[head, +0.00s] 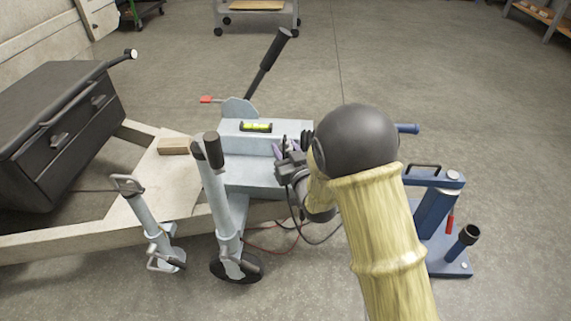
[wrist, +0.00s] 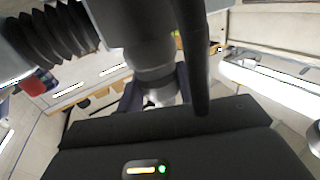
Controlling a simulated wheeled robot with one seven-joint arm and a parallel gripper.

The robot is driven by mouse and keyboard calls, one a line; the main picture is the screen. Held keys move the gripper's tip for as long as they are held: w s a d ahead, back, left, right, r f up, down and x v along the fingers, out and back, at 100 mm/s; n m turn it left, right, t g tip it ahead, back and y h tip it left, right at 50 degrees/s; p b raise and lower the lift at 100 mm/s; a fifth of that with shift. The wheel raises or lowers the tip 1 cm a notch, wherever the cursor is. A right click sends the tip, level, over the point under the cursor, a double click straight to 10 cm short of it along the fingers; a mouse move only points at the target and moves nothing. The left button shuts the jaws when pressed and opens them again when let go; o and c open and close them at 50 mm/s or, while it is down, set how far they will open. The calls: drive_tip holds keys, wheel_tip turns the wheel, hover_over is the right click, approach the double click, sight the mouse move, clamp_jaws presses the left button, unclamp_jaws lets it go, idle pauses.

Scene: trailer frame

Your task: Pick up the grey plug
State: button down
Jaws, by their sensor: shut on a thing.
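My gripper (head: 279,150) is at the right end of the light grey coupling housing, its fingers pointing at the housing's side. In the wrist view, its dark purple fingers (wrist: 155,98) are closed around the lower end of a grey cylindrical part, which I take to be the grey plug (wrist: 150,55). A black cable runs close beside the plug in that view. In the head view the plug is mostly hidden by my gripper and arm. I cannot tell whether it is apart from its seat.
The grey coupling housing (head: 262,178) carries a spirit level (head: 256,127) and a black-gripped lever (head: 268,62). A jockey wheel post (head: 218,190) stands in front. Loose cables (head: 270,250) hang below. A blue stand (head: 436,205) is at right. A black toolbox (head: 50,130) sits left.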

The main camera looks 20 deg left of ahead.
drive_tip(key=shift+r, duration=0.1)
wheel_tip(320, 180, up, 10)
drive_tip(key=p, duration=0.4)
drive_tip(key=shift+p, duration=0.4)
